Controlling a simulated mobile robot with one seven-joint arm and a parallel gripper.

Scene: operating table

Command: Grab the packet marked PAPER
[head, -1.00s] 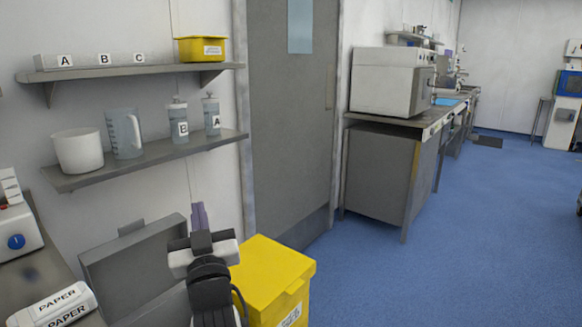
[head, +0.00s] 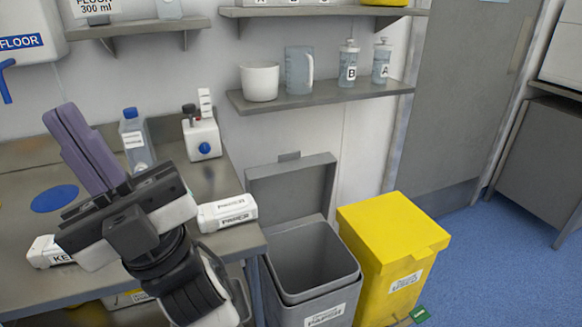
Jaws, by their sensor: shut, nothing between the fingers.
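The white packet marked PAPER (head: 227,212) lies on the right end of the grey steel bench (head: 225,178), near its edge, in the head view. My gripper (head: 78,145) is at the left, raised in front of the bench, with its purple fingers together and nothing between them. It is to the left of the packet and apart from it. Part of the bench behind my gripper and arm is hidden.
A white packet with a partly hidden label (head: 45,252) lies at the left. A blue-capped bottle (head: 137,140) and a small white device (head: 202,136) stand behind. An open grey bin (head: 312,262) and a yellow bin (head: 392,240) stand right of the bench. Shelves hang above.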

